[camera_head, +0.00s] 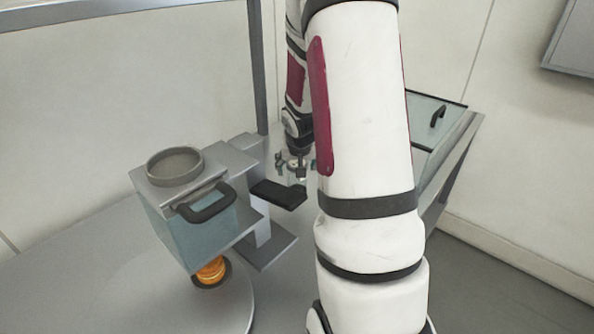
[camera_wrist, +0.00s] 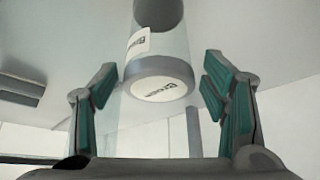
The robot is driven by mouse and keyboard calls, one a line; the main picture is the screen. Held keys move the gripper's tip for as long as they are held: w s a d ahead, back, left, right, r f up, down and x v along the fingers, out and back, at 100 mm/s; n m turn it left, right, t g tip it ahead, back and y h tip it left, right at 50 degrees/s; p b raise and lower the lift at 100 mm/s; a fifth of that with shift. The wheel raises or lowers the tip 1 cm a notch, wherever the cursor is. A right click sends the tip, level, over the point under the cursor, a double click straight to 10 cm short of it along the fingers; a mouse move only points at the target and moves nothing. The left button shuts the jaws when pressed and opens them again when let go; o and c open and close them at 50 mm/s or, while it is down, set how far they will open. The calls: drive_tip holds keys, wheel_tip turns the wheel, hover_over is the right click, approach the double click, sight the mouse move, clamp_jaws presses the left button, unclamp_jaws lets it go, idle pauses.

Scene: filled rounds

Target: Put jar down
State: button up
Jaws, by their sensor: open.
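My gripper (camera_wrist: 158,82) is open, with one teal-padded finger on each side in the wrist view. A clear jar-like cylinder (camera_wrist: 172,66) with a grey round end and white labels shows between and beyond the fingers. I see gaps between it and both pads in the picture; whether anything touches it is unclear. In the head view my gripper (camera_head: 296,163) is small, behind my large arm link, close to a black flat part (camera_head: 278,194) of the bench equipment. The jar is hard to make out there.
A pale blue hopper box (camera_head: 190,232) with a grey ring (camera_head: 175,166) and black handle (camera_head: 206,204) stands left of my gripper. An orange round item (camera_head: 210,271) sits under it. A grey round plate (camera_head: 215,308) is in front. A glass-lidded case (camera_head: 425,112) stands right.

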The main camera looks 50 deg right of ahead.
drive_tip(key=p+v, duration=0.1)
drive_tip(key=v, duration=0.6)
drive_tip(key=shift+r, duration=0.2)
drive_tip(key=shift+s+a, duration=0.1)
drive_tip(key=shift+a, duration=0.05)
